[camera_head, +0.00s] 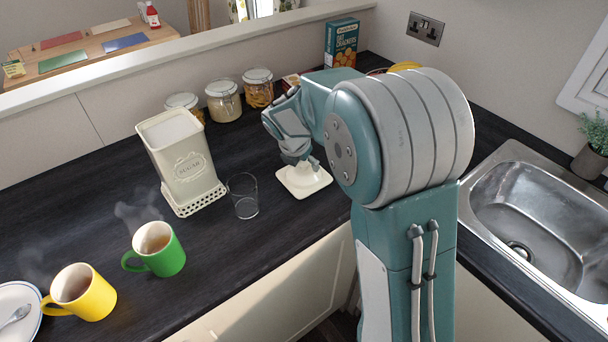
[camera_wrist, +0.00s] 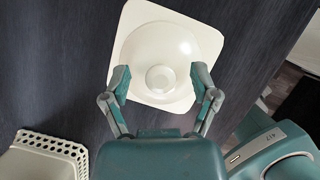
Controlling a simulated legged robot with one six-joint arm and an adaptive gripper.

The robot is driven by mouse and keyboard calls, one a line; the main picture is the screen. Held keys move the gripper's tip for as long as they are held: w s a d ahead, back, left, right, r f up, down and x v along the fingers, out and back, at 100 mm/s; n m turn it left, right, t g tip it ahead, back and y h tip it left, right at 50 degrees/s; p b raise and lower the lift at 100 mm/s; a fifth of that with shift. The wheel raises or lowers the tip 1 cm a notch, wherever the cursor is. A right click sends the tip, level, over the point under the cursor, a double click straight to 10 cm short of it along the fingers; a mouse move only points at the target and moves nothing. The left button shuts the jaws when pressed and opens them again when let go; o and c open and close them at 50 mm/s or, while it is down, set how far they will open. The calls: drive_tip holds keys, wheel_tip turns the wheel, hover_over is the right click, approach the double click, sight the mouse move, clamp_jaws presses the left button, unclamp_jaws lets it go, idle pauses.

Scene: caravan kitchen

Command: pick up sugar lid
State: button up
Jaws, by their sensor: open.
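The cream sugar lid (camera_head: 304,182) lies on the dark worktop, to the right of the open sugar canister (camera_head: 181,160). In the wrist view the lid (camera_wrist: 190,35) is a rounded square with a raised dome and a round knob (camera_wrist: 160,79). My gripper (camera_head: 308,166) is over the lid. In the wrist view my gripper (camera_wrist: 161,78) is open, one finger on each side of the knob, with gaps between the fingers and the knob. I cannot tell whether the fingertips touch the lid's surface.
A clear glass (camera_head: 243,196) stands between canister and lid. A green mug (camera_head: 157,250) and a yellow mug (camera_head: 80,292) steam at the front left. Several glass jars (camera_head: 223,101) stand behind. The sink (camera_head: 535,215) is at the right.

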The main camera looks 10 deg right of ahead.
drive_tip(key=shift+f, duration=0.1)
clamp_jaws()
idle(0.3)
